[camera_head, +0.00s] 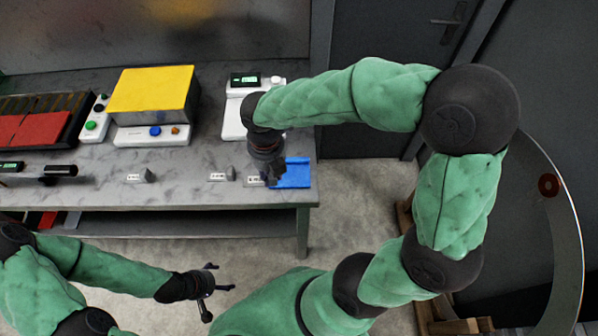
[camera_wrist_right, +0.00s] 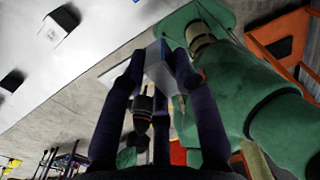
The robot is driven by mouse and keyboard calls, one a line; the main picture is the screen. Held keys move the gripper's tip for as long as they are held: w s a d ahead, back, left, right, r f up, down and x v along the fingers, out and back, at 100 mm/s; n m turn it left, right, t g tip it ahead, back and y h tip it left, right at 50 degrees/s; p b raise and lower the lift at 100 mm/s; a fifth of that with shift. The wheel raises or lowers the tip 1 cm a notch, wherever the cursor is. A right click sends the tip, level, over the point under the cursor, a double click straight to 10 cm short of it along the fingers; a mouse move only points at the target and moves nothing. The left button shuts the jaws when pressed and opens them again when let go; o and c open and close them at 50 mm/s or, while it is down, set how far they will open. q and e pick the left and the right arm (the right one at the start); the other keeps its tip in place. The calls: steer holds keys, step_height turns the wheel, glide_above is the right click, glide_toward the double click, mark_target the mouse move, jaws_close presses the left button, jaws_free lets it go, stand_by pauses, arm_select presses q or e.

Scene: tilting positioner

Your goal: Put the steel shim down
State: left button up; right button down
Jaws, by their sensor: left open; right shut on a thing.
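My right gripper (camera_head: 273,177) is over the front right part of the workbench, beside the blue tray (camera_head: 297,174). In the right wrist view its fingers (camera_wrist_right: 158,78) are shut on a pale grey piece, which looks like the steel shim (camera_wrist_right: 157,57). In the head view the gripper hides the shim, and I cannot tell whether it touches anything below. My left gripper (camera_head: 211,283) is open and empty, in front of the bench and apart from it.
Small labelled blocks (camera_head: 140,176) (camera_head: 222,174) stand along the bench's front edge. A white scale-like device (camera_head: 234,117) is behind my right gripper. A yellow-topped box (camera_head: 152,88) and a dark rack with red plates (camera_head: 40,128) stand further left.

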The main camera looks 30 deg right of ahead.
steer(key=w+d+f+b, duration=0.1)
steer(key=w+d+f, duration=0.15)
steer(key=d, duration=0.35)
steer(key=b, duration=0.2)
glide_above(299, 175)
steer(key=f, duration=0.5)
steer(key=shift+s+a+f, duration=0.1)
steer(key=shift+a+f, duration=0.15)
steer(key=shift+f, duration=0.1)
steer(key=shift+d+f+b, duration=0.15)
steer(key=shift+f+b, duration=0.3)
steer(key=shift+f, duration=1.2)
steer(key=shift+f, duration=0.2)
steer(key=c, duration=1)
jaws_free()
steer(key=shift+o, duration=0.2)
